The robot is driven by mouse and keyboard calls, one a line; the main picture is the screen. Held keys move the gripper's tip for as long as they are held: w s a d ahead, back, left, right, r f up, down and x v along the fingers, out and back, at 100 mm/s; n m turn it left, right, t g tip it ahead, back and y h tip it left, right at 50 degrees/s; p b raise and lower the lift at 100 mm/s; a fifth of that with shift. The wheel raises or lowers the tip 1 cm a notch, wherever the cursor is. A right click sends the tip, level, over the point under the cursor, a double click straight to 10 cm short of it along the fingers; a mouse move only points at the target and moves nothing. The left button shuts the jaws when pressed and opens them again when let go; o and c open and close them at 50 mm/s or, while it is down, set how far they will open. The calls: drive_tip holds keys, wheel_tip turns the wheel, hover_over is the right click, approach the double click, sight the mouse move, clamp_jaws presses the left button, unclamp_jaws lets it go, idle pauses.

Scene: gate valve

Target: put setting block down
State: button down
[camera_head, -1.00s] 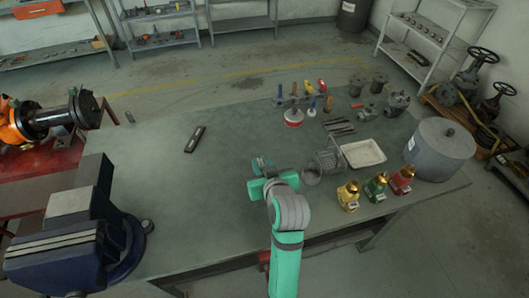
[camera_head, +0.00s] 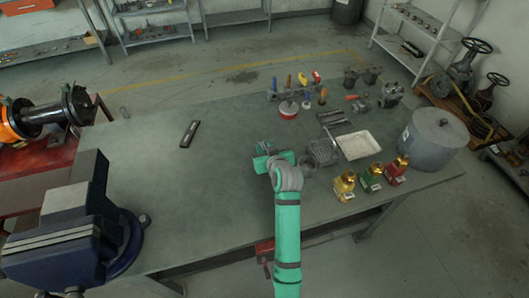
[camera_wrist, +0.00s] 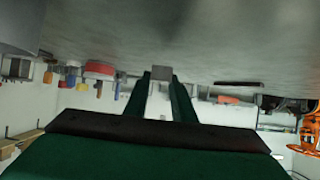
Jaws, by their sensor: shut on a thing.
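In the wrist view, the setting block (camera_wrist: 161,73) is a small grey-brown block between the tips of my two dark green fingers. My gripper (camera_wrist: 160,82) is shut on it. The grey bench top (camera_wrist: 230,40) fills the upper part of that view, as the picture is upside down. I cannot tell whether the block touches the bench. In the head view, my gripper (camera_head: 265,154) is over the middle of the bench (camera_head: 215,185), left of the wire basket. The block cannot be made out there.
A wire basket (camera_head: 324,152), a white tray (camera_head: 358,146), several small bottles (camera_head: 372,178) and a grey drum (camera_head: 434,142) stand to the right. A blue vise (camera_head: 70,230) is at the left front. A dark level (camera_head: 190,134) lies at the back left; the bench between is clear.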

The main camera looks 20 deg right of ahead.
drive_tip(key=shift+f, duration=1.25)
drive_tip(key=c, duration=1.5)
unclamp_jaws()
drive_tip(key=shift+f, duration=0.15)
